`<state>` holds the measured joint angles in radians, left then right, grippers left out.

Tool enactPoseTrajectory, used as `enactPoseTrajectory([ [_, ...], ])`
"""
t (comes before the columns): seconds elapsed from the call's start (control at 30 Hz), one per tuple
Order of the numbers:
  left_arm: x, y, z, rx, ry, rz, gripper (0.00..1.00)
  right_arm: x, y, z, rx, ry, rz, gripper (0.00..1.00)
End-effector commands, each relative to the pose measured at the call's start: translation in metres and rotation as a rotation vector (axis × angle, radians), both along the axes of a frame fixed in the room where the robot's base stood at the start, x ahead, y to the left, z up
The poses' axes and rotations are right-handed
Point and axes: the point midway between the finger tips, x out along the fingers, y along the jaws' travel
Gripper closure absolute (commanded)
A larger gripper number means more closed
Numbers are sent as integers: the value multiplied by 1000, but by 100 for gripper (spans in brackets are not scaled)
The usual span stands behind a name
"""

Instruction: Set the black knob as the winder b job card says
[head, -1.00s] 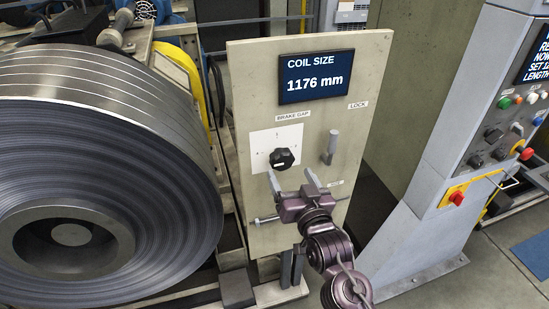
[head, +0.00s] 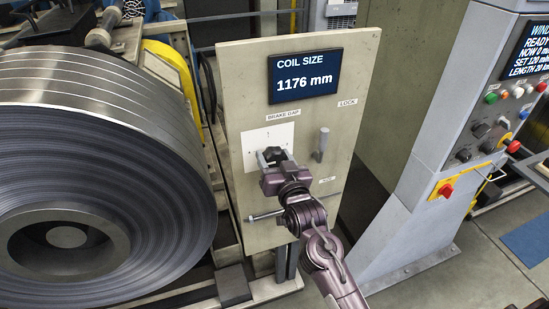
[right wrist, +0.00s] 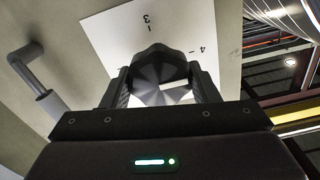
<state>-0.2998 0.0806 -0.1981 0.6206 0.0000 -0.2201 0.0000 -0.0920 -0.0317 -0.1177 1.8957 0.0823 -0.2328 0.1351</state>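The black knob (head: 271,156) sits on a white dial plate (head: 255,139) under the "BRAKE GAP" label, on the beige panel. My right gripper (head: 276,157) is at the knob, its fingers on either side. In the right wrist view the fingers (right wrist: 163,86) close in on the knob (right wrist: 158,64) and look shut on it. That view is upside down and shows the dial marks 3 and 4. A pale patch shows low on the knob; its pointer direction is hard to tell. My left gripper is not in view. I cannot make out a job card.
A display (head: 305,75) above the dial reads "COIL SIZE 1176 mm". A grey lock handle (head: 320,145) stands out right of the knob. A large steel coil (head: 100,170) fills the left. A grey console (head: 440,130) with buttons and a screen stands at right.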

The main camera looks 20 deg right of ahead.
Motion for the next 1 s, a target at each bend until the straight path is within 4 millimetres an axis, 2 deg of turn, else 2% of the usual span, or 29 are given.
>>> enactPoseTrajectory([
  [0.03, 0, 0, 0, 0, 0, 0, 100, 0, 0, 0, 0, 0, 0, 56],
  [0.13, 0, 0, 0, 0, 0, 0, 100, 0, 0, 0, 0, 0, 0, 68],
  [0.57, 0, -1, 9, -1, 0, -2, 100, 0, 0, 2, -102, -3, 0, 68],
  [1.0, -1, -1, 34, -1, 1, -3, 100, 0, 1, 2, -483, -15, 1, 68],
])
